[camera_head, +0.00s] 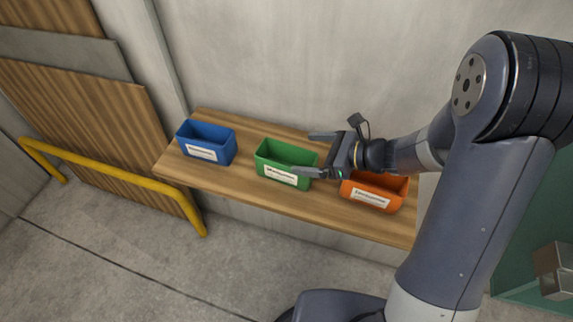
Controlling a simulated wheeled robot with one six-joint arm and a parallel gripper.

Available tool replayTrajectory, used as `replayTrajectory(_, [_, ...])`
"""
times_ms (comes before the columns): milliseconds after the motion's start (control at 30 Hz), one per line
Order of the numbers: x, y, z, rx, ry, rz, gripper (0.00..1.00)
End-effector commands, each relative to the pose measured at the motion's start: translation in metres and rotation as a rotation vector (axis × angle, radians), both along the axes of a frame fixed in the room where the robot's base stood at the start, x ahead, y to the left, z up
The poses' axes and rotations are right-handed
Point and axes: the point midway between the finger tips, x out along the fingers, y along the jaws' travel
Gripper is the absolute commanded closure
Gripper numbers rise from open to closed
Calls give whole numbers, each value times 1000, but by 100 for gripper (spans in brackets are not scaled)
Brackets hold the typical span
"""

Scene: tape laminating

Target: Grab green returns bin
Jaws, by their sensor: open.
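The green bin (270,170) stands in the middle of a wooden shelf, open at the top, with a white label on its front. The label's writing is too small to read. My gripper (308,154) is open, with its fingers pointing left. Its fingertips are at the right part of the green bin, one toward the back and one over the front right. I cannot tell whether the fingers touch the bin. The front finger covers part of the bin's right side.
A blue bin (208,143) stands left of the green one, and an orange bin (372,193) stands right, partly behind my gripper. The wooden shelf (230,188) runs along a grey wall. A yellow rail (110,173) and leaning wooden panels (85,120) are at the left.

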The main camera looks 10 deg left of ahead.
Motion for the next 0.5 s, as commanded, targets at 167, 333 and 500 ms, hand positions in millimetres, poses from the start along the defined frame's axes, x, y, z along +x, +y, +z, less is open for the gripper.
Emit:
replayTrajectory(167, [-3,16,-5,0,4,4,9])
replayTrajectory(333, [-3,38,-15,-1,3,3,9])
replayTrajectory(500, [0,48,-20,0,1,1,9])
